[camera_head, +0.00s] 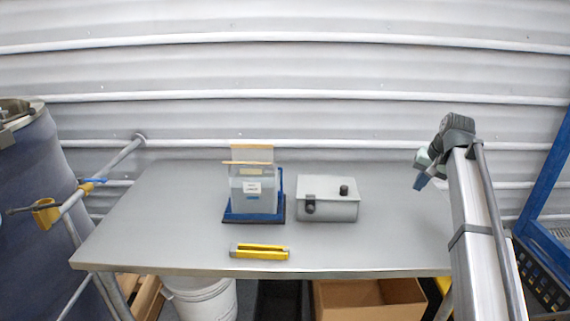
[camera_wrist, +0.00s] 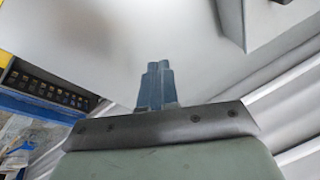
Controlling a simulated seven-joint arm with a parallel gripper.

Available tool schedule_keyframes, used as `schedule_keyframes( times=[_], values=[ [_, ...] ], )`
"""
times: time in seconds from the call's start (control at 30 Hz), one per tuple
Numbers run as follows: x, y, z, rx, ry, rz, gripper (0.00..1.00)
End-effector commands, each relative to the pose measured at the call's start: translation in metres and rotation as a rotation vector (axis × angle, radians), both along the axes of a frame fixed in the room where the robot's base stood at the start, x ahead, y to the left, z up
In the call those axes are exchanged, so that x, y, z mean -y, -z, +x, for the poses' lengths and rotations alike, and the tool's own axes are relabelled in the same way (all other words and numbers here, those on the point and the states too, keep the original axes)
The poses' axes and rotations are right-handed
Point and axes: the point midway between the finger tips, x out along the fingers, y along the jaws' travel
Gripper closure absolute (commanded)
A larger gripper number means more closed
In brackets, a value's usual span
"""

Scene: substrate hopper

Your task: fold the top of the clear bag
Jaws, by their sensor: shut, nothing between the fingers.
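The clear bag (camera_head: 252,185) stands upright in a blue holder (camera_head: 253,217) on the table, left of its middle. Its top stands up above the holder, with tan edges showing at two heights. A white label is on its front. My gripper (camera_head: 419,184) is at the right end of the table, apart from the bag. In the wrist view my gripper's two blue fingers (camera_wrist: 155,68) are together with nothing between them. The bag does not show in the wrist view.
A grey box with black knobs (camera_head: 328,200) stands right of the bag. A yellow tool-like object (camera_head: 259,252) lies near the front edge of the grey table (camera_head: 165,235). A large blue drum (camera_head: 35,200) stands at the left. The table's left and right parts are clear.

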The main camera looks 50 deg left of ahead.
Motion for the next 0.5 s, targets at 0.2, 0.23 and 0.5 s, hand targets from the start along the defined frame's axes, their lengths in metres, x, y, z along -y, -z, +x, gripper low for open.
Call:
schedule_keyframes(
  times=[0.2, 0.23, 0.5],
  values=[
    [-0.088, -0.019, -0.066, -0.028, -0.096, -0.062, 1.0],
    [-0.099, -0.021, -0.076, -0.032, -0.11, -0.072, 1.0],
    [-0.186, -0.042, -0.172, -0.053, -0.222, -0.152, 1.0]
  ],
)
